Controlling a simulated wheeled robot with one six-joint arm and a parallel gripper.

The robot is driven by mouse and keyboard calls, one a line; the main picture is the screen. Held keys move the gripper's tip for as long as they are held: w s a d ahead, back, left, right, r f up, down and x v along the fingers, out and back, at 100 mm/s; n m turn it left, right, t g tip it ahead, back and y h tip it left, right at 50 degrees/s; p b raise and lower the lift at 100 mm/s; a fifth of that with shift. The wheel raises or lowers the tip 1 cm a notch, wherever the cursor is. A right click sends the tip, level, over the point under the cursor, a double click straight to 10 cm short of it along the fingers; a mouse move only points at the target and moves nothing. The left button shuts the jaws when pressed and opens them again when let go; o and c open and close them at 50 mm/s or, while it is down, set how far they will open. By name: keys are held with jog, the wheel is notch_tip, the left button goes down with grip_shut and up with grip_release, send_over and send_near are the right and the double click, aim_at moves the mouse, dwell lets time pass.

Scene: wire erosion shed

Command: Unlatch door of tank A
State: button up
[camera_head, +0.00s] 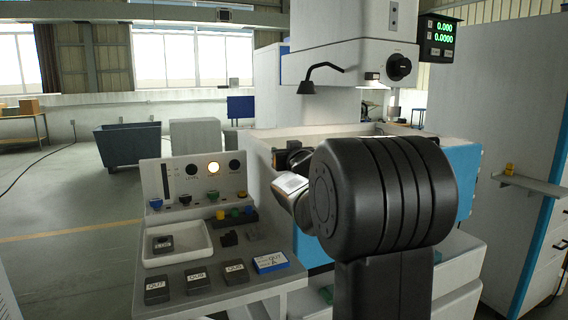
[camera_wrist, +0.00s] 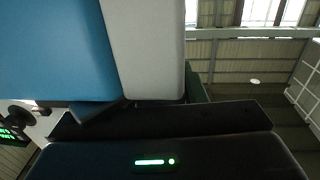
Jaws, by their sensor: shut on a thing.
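The tank (camera_head: 330,131) is a pale, open-topped box with a blue front panel (camera_head: 464,180), seen in the head view behind my arm. My gripper (camera_head: 290,156) is at the tank's left front, partly hidden by my wrist. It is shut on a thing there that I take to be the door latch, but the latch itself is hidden. In the wrist view, my dark gripper body with a green light strip spans the bottom. A blue panel (camera_wrist: 50,50) and a pale grey panel (camera_wrist: 145,45) lie close above it. No tank letter is readable.
A control desk (camera_head: 215,277) with buttons, a white tray (camera_head: 178,246) and labelled blocks stands left of the tank. The machine head (camera_head: 340,50) with a lamp hangs above. A tall cabinet (camera_head: 500,130) with a shelf closes the right. Open floor lies left.

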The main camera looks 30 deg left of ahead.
jog(key=shift+w+f+m+t+h+b, duration=0.2)
jog(key=shift+f+m+t+h+b, duration=0.25)
jog(key=shift+b, duration=3.1)
jog(key=m+t+h+b, duration=0.1)
jog(key=b, duration=0.7)
jog(key=shift+f+b, duration=0.1)
jog(key=shift+b, duration=0.3)
jog(key=m+h+b, duration=0.1)
jog(key=b, duration=0.2)
jog(key=t+h+b, duration=0.1)
jog(key=b, duration=0.2)
jog(key=shift+d+m+h, duration=0.15)
jog(key=shift+m+h, duration=0.2)
jog(key=shift+d+m+t+h+b, duration=0.15)
jog(key=shift+m+t+h+b, duration=0.3)
jog(key=shift+m+h+b, duration=0.45)
jog(key=shift+r+m+t+h+b, duration=0.2)
jog(key=shift+m+t+h+b, duration=0.15)
jog(key=shift+h, duration=0.45)
jog(key=shift+d+r+m+t+h, duration=0.15)
jog(key=shift+m+h, duration=0.35)
jog(key=shift+h, duration=0.25)
jog(key=shift+d+m+t+h, duration=0.1)
jog(key=shift+m+h, duration=0.35)
jog(key=shift+h, duration=0.3)
jog(key=shift+d+r, duration=0.1)
jog(key=o, duration=1)
jog(key=shift+s, duration=0.1)
jog(key=shift+s, duration=0.1)
